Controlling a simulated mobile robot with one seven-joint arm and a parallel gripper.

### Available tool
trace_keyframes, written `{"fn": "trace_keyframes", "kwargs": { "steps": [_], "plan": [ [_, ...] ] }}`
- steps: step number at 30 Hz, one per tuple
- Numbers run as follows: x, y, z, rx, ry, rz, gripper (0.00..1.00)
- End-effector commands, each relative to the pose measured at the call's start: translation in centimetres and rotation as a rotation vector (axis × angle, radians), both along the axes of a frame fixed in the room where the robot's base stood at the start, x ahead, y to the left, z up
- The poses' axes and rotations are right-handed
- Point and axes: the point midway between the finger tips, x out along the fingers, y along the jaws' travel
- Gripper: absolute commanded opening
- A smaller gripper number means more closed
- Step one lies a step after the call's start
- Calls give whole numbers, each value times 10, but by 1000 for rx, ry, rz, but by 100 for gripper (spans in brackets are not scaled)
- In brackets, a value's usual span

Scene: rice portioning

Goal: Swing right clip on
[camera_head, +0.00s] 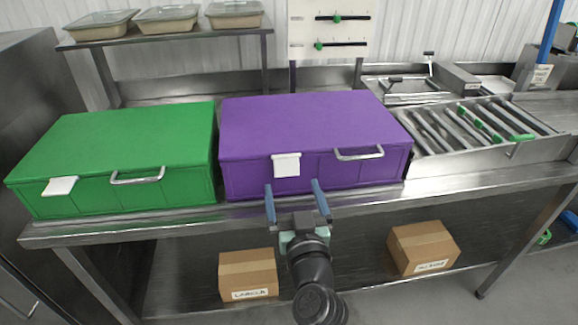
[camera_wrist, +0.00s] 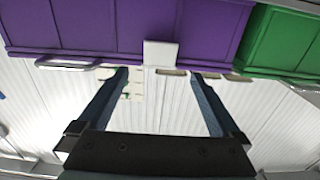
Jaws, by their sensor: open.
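A purple lidded box (camera_head: 300,125) stands on the metal bench with its lid down. A white clip (camera_head: 286,166) is at its front lid edge, left of a metal handle (camera_head: 358,154); I cannot tell if it is latched. My gripper (camera_head: 296,202) is open and empty, its blue fingers pointing at the box front just below the clip. In the wrist view the clip (camera_wrist: 160,53) lies ahead, between the two fingertips (camera_wrist: 160,78) and apart from them. A green lidded box (camera_head: 120,150) stands to the left with its own white clip (camera_head: 60,186) and metal handle (camera_head: 138,176).
A roller conveyor (camera_head: 470,128) is right of the purple box. Filled trays (camera_head: 166,20) sit on a rear shelf (camera_head: 190,37). Cardboard boxes (camera_head: 248,268) (camera_head: 422,240) lie on the lower shelf. The space in front of the bench is clear around my arm.

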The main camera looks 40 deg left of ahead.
Motion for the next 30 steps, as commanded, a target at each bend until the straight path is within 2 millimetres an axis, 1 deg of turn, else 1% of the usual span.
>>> {"fn": "trace_keyframes", "kwargs": {
  "steps": [1,3,9,12,17,25,29,30],
  "plan": [
    [7,8,3,-2,-1,3,100],
    [14,18,2,-1,-2,4,100],
    [32,38,1,-1,-2,2,100],
    [38,44,1,-1,-1,1,100],
    [42,49,0,0,0,0,100],
    [42,50,0,0,0,0,100],
    [42,50,0,0,0,0,77],
    [42,50,0,0,0,0,69]
  ]
}}
